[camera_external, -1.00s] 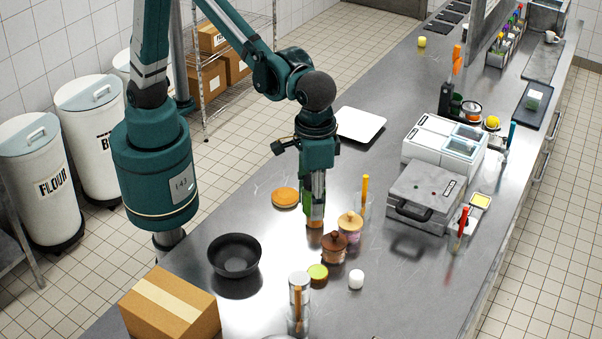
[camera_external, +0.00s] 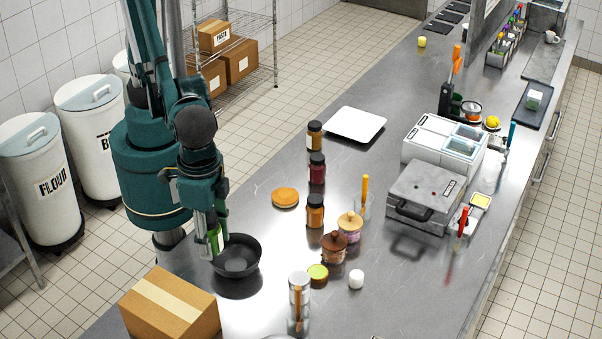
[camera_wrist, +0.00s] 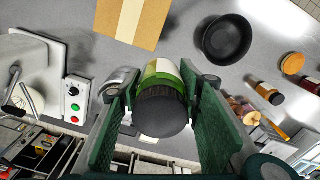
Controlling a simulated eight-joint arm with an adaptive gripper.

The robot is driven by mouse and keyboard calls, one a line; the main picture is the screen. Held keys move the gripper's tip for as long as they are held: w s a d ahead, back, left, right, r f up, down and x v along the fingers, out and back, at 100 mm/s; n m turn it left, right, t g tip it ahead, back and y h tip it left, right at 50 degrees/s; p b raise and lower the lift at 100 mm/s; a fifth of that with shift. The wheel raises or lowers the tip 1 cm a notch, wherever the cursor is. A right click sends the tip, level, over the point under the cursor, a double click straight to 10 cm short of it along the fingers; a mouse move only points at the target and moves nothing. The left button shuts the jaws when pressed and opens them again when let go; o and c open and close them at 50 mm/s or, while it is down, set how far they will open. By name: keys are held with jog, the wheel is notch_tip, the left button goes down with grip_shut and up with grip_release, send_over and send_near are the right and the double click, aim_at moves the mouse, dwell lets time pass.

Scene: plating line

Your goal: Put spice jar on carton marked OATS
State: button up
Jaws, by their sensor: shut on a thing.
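The spice jar (camera_wrist: 162,95), green with a black lid and a pale label, is between the fingers of my gripper (camera_wrist: 160,108) in the wrist view. In the external view my gripper (camera_external: 212,245) is above the counter at the left of the black bowl, and only a green part of the jar (camera_external: 215,238) shows. A brown cardboard carton (camera_external: 190,312) with a pale tape strip sits at the front left of the counter, below and to the left of the black bowl. It also shows in the wrist view (camera_wrist: 112,18). No OATS marking is readable on it.
The black bowl (camera_external: 236,262) stands close beside my gripper. Several other jars, including a dark red one (camera_external: 317,170) and an orange one (camera_external: 315,212), stand in mid-counter. Shelf boxes (camera_external: 240,60) are behind.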

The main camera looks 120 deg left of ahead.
jog(key=s+d+m, duration=0.2)
jog(key=s+d, duration=0.7)
jog(key=d, duration=0.1)
send_over(166, 300)
jog(key=shift+f, duration=2.5)
jog(key=shift+f, duration=0.1)
jog(key=shift+f, duration=2.85)
jog(key=shift+f+p, duration=0.3)
jog(key=shift+f, duration=1.75)
jog(key=shift+f, duration=0.15)
